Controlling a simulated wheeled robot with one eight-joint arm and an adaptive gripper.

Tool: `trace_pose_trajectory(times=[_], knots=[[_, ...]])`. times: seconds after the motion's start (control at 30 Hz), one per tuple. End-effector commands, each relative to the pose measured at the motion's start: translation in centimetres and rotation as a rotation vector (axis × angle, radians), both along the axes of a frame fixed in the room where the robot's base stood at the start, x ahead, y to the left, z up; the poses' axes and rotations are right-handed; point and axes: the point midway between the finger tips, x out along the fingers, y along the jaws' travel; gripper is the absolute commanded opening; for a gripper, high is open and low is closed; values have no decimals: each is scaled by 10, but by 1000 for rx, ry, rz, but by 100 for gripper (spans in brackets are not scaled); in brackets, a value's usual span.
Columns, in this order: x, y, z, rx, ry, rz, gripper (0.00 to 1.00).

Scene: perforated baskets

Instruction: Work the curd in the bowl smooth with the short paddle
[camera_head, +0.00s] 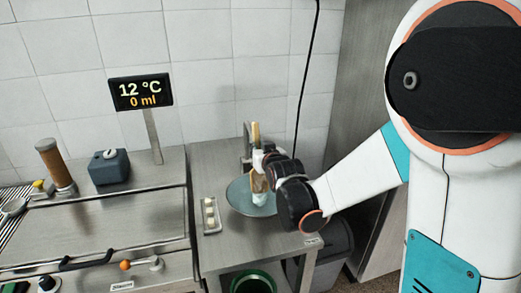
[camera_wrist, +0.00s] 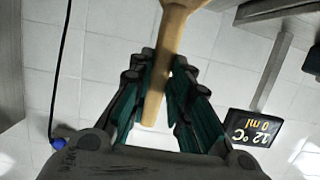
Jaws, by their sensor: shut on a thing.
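The short wooden paddle (camera_wrist: 163,62) is held between the dark fingers of my gripper (camera_wrist: 162,92) in the wrist view. In the head view the top of the paddle (camera_head: 255,133) rises above my gripper (camera_head: 262,173), and a tan part shows beside the fingers. A blue-grey bowl (camera_head: 237,197) stands on the steel table below my gripper. A white patch (camera_head: 258,199) shows in the bowl under the gripper; it may be curd, but the surface is partly hidden. I cannot tell if the paddle touches it.
A small tray with several pale pieces (camera_head: 211,216) lies left of the bowl. A display (camera_head: 140,91) reads 12 °C and 0 ml. A steel vat (camera_head: 105,218) fills the left, with a dark blue box (camera_head: 109,167) behind it. A green bin (camera_head: 252,283) stands below the table.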

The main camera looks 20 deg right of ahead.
Motion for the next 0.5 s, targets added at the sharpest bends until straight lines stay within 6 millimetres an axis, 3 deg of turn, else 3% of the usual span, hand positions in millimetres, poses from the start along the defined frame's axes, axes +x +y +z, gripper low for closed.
trace_pose_trajectory(times=[0.23,0.5], knots=[[0,10,2,0,-1,1,0],[0,8,2,2,-1,-1,0]])
